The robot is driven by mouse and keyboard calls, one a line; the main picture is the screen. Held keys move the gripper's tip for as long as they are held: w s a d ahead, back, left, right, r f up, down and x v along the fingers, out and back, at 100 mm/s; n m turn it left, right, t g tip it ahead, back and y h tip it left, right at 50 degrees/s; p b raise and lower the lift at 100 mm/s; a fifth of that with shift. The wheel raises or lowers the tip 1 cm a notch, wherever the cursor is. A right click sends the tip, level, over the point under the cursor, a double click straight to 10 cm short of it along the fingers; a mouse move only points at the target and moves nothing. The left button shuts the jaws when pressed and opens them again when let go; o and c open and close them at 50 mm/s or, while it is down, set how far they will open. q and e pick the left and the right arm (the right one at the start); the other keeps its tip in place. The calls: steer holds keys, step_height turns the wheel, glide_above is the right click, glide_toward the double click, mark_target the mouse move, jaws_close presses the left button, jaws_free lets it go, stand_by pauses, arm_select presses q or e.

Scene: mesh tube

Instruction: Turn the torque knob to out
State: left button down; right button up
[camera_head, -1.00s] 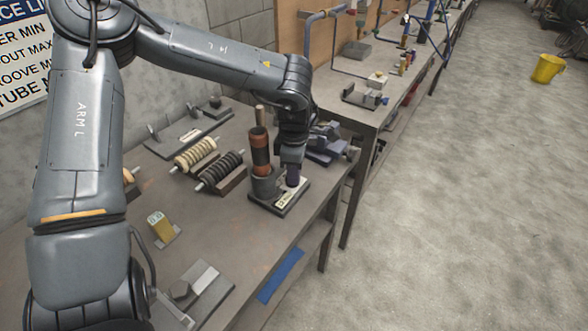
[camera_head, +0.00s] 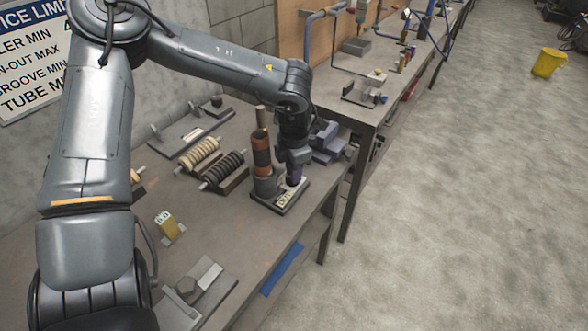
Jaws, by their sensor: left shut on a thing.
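My left gripper (camera_head: 296,165) points down over a small grey base plate (camera_head: 283,207) near the right edge of the bench. It is shut on a dark purple knob (camera_head: 294,176) that stands on this plate. A pale label (camera_head: 285,199) with dark letters lies on the plate in front of the knob; its letters are too small to read surely. Beside the knob, on the left, stands a copper-brown cylinder (camera_head: 261,153) in a grey cup (camera_head: 265,187). The gripper's fingers cover much of the knob, so its pointing direction is hidden. My right gripper is not in view.
Two ribbed rollers, one cream (camera_head: 199,153) and one black (camera_head: 224,169), lie left of the plate. A yellow block (camera_head: 169,225) and a grey metal fixture (camera_head: 197,290) are nearer. A purple-grey vise-like device (camera_head: 325,146) stands behind the gripper.

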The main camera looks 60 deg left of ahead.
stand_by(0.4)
arm_select(q)
steer(key=c, duration=1.1)
jaws_free()
step_height(320, 180, up, 11)
steer(key=p, duration=0.3)
steer(key=shift+f, duration=0.1)
